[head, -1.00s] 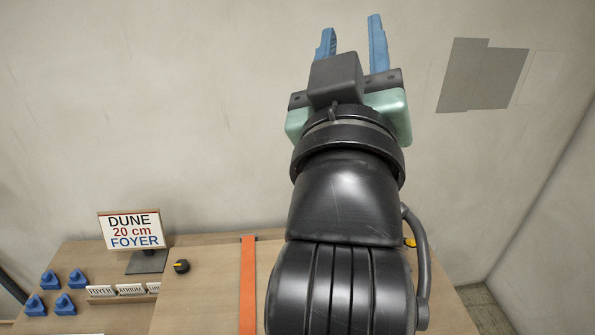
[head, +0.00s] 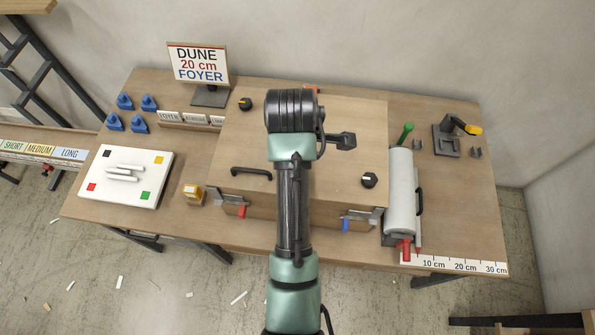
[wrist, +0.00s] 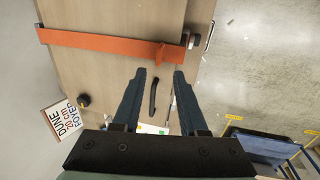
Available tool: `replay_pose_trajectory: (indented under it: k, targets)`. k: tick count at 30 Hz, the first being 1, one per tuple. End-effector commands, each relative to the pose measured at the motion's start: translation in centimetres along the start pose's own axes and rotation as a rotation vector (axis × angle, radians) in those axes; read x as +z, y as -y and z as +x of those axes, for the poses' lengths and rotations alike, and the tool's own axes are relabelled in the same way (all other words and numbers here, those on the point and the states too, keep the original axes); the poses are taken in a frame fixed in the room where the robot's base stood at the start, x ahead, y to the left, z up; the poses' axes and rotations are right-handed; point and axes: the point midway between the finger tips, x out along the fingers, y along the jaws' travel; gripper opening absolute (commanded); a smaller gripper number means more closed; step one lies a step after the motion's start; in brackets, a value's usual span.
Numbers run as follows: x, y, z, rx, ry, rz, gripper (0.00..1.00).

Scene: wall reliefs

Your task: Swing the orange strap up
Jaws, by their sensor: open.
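The orange strap (wrist: 110,42) shows in the wrist view as a long flat band across the wooden box (wrist: 125,70), with a small orange tab (wrist: 162,56) near its front end. That end meets a dark and pale fitting at the box's front edge. In the head view my arm hides most of the strap. My gripper (wrist: 153,77) is open and empty in the wrist view, its two blue-grey fingers apart and pointing towards the strap, not touching it. In the head view its fingers are hidden behind my arm.
A black handle (head: 251,173) and dark knobs (head: 369,180) sit on the box. Red (head: 242,211) and blue (head: 345,225) latch tabs are on its front. The sign (head: 199,64) stands back left, a white roller (head: 400,190) right.

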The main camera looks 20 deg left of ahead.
Motion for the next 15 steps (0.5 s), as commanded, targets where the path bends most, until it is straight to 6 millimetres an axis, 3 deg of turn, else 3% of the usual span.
replay_pose_trajectory:
  k: [6, 15]
  targets:
    - [0.1, 0.0, 4.3, -0.003, 0.002, 0.001, 0.42]
    - [0.0, -0.1, 7.3, 0.002, 0.001, 0.001, 0.42]
